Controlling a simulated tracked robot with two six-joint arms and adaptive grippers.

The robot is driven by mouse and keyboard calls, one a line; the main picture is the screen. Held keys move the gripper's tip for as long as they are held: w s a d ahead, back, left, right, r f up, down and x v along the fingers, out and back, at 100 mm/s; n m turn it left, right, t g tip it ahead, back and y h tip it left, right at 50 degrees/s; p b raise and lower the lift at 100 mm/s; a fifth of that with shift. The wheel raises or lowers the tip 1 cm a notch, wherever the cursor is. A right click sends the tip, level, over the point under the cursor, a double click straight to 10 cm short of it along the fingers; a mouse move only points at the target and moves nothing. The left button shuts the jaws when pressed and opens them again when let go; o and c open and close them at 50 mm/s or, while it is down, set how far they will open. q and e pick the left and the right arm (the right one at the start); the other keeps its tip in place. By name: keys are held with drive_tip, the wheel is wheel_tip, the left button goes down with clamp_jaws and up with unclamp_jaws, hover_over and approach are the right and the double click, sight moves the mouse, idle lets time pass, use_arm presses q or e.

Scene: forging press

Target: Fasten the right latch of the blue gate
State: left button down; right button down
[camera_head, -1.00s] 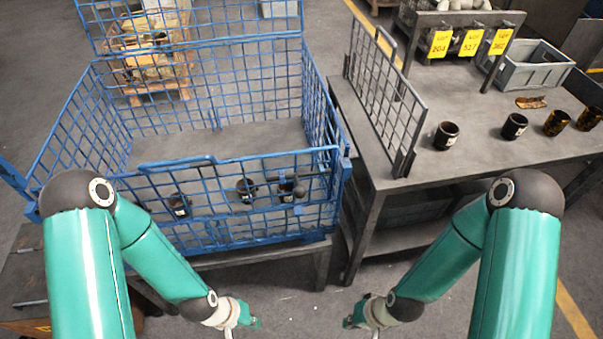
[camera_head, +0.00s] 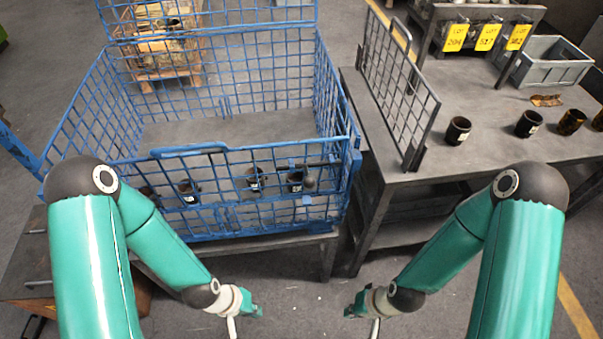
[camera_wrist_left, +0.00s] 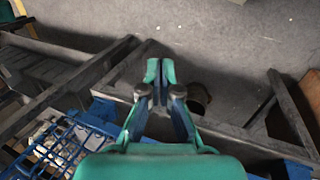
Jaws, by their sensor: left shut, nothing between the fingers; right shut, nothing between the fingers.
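The blue gate (camera_head: 225,200) is the front mesh panel of the blue wire crate (camera_head: 75,115). It stands upright, with a raised handle bar on its top edge. Its right end meets the crate's right front corner post (camera_head: 355,165). The right latch is too small to make out clearly there; a dark round knob (camera_head: 309,182) shows just left of that corner. My left gripper (camera_head: 254,311) is shut and empty, low in front of the crate; it also shows in the left wrist view (camera_wrist_left: 160,75). My right gripper (camera_head: 354,311) is shut and empty, in front of the gap beside the bench.
Several dark cups stand in the crate behind the gate, including one cup (camera_head: 255,180). To the right is a grey bench (camera_head: 480,155) with an upright mesh panel (camera_head: 398,85), more cups and a grey bin (camera_head: 545,65). Open floor lies between my grippers.

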use_arm(q)
drive_tip(key=s+d+r+n+g+h, duration=0.1)
drive_tip(key=s+r+n+g, duration=0.1)
drive_tip(key=s+n+g, duration=0.4)
drive_tip(key=w+d+r+n+h+b, duration=0.2)
drive_tip(key=w+d+r+n+h, duration=0.15)
drive_tip(key=r+n, duration=0.35)
drive_tip(key=w+a+r+n+t+h+b, duration=0.15)
drive_tip(key=w+r+n+t+h, duration=0.4)
drive_tip(key=w+r, duration=0.65)
drive_tip(key=w+a+r+t+b, duration=0.2)
drive_tip(key=a+r, duration=0.1)
drive_tip(key=r, duration=0.2)
drive_tip(key=w+a+r+n+t+b, duration=0.1)
drive_tip(key=w+a+r+t+b, duration=0.1)
drive_tip(key=r, duration=0.3)
drive_tip(key=shift+a+r+t+h, duration=0.4)
drive_tip(key=shift+a+t, duration=0.25)
drive_tip(key=shift+a, duration=0.15)
drive_tip(key=x, duration=1.4)
